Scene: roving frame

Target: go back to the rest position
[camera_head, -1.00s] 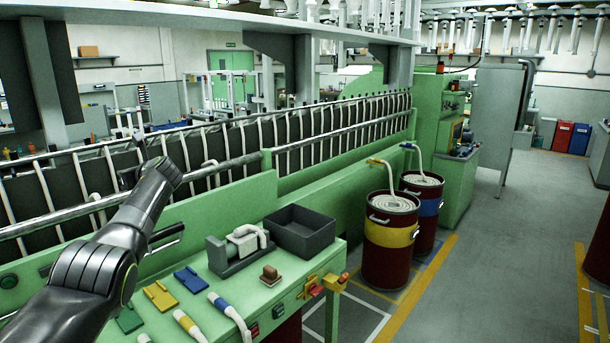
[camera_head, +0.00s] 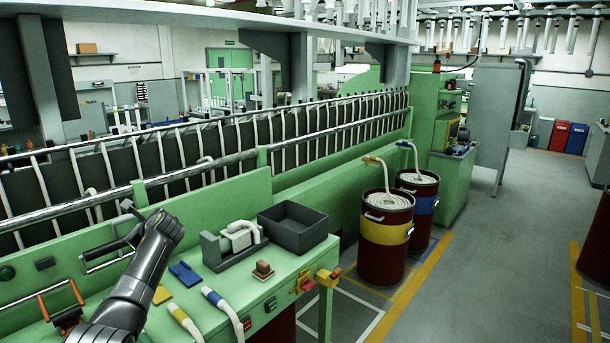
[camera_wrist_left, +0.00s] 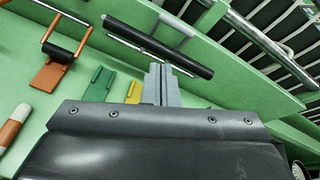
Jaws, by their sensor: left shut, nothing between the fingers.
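My left gripper (camera_head: 128,207) is at the end of the dark arm that comes in from the lower left in the head view. It is above the green machine bench, near a dark roller with a metal handle (camera_head: 88,258). In the left wrist view, the grey fingers (camera_wrist_left: 160,84) are together with nothing between them. The roller (camera_wrist_left: 158,45) lies beyond their tips there; contact cannot be told. My right gripper is not in view.
An orange-framed roller (camera_head: 65,314), a yellow pad (camera_head: 161,294), a blue pad (camera_head: 186,273) and a dark tray (camera_head: 294,239) are on the bench. A long rail (camera_head: 215,165) runs behind.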

